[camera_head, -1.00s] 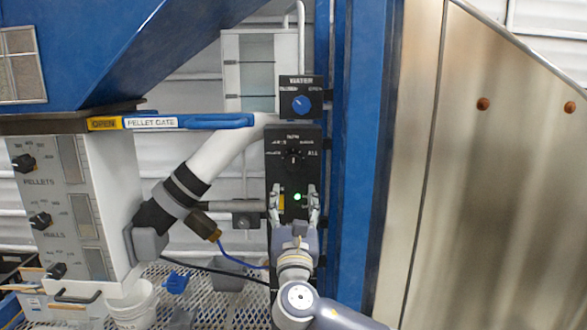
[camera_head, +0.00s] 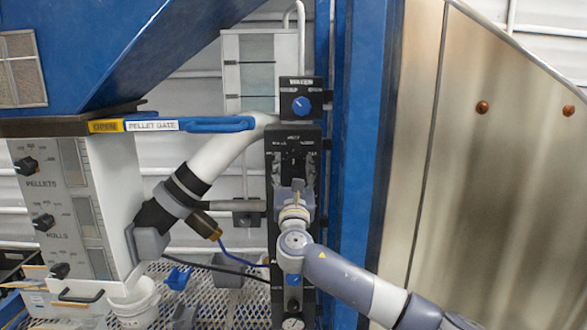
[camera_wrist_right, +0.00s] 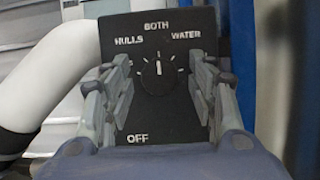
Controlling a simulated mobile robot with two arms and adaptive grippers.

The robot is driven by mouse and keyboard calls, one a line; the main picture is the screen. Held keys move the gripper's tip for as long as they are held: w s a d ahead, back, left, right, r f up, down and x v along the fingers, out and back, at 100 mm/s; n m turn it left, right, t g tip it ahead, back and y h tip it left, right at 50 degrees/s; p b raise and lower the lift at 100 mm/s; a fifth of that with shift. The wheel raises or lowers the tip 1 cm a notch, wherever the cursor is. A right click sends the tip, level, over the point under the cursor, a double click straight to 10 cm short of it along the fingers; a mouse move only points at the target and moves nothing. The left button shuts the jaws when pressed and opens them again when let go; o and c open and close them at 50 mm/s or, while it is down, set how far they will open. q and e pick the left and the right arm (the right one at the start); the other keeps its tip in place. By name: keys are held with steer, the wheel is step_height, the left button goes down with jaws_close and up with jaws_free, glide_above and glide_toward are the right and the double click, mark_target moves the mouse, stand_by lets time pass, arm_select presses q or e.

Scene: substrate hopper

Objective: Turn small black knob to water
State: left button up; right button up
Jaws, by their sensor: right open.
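The small black knob (camera_wrist_right: 158,74) sits on a black selector panel (camera_wrist_right: 150,118) labelled HULLS, BOTH, WATER and OFF. Its white pointer line stands upright, toward BOTH. My right gripper (camera_wrist_right: 160,82) is open, with one finger on each side of the knob and a visible gap to it on both sides. In the head view the right gripper (camera_head: 291,165) is in front of the same panel (camera_head: 293,133), and the knob is hard to make out between the fingers. My left gripper is out of view.
A blue WATER knob (camera_head: 301,105) is on a box just above the panel. A blue post (camera_head: 355,150) stands close on the right. A white pipe (camera_head: 222,155) and blue pellet gate handle (camera_head: 215,125) are on the left, beside a control box (camera_head: 115,200).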

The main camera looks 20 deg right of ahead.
steer(key=c, duration=1.1)
steer(key=shift+o, duration=0.2)
steer(key=shift+f, duration=0.1)
steer(key=shift+a+m+h+b, duration=0.1)
steer(key=shift+m+h+b, duration=0.2)
steer(key=shift+m+b, duration=0.5)
steer(key=m+g+h+b, duration=0.1)
steer(key=m, duration=0.2)
steer(key=shift+f, duration=0.1)
steer(key=m+g+h+b, duration=0.1)
steer(key=m, duration=0.2)
steer(key=shift+a+m+h, duration=0.1)
steer(key=shift+m+h, duration=0.2)
steer(key=shift+r+m+g+h+b, duration=0.25)
steer(key=shift+m+g+h+b, duration=0.35)
steer(key=shift+m, duration=0.8)
